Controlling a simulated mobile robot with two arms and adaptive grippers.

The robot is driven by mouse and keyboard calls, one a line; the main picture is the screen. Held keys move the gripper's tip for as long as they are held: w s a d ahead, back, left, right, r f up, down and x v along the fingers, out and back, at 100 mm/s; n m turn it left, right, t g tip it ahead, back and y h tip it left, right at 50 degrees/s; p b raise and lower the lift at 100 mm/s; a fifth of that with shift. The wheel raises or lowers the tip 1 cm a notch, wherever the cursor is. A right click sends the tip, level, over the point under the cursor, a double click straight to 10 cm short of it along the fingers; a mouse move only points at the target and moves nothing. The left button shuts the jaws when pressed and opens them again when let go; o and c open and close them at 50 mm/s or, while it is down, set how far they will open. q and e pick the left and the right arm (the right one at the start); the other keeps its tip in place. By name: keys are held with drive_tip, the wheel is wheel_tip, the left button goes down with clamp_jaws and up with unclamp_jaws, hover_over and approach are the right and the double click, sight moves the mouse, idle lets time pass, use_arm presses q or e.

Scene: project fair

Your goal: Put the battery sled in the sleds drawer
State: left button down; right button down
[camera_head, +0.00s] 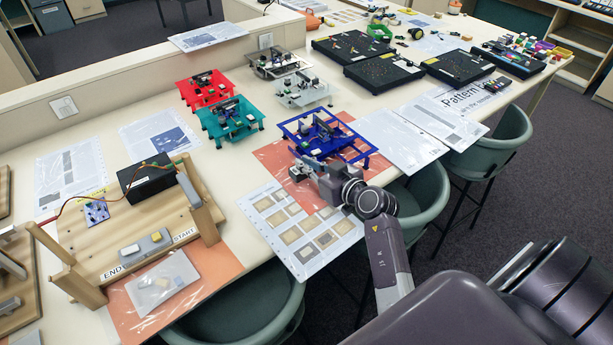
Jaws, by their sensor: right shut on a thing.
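My right gripper (307,171) reaches in from the lower right to the near edge of the table. It is shut on a small grey and dark piece (297,174), which looks like the battery sled, though its shape is partly hidden by the fingers. The piece is at the front left of a blue open frame (322,130) on an orange-red mat (273,157); I cannot tell whether they touch. My left gripper is out of view. No drawer marked for sleds can be made out.
Red (204,88), teal (230,122) and grey (279,62) framed units stand behind. A wooden rig (165,215) is at the left, black boards (383,72) at the right. Green chairs (420,195) line the near edge. Drawer cabinets (52,18) stand far back left.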

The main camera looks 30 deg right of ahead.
sight(307, 176)
drive_tip(key=shift+f+b, duration=0.4)
drive_tip(key=shift+f, duration=1.75)
drive_tip(key=c, duration=2)
unclamp_jaws()
drive_tip(key=shift+f, duration=0.15)
drive_tip(key=shift+c, duration=0.2)
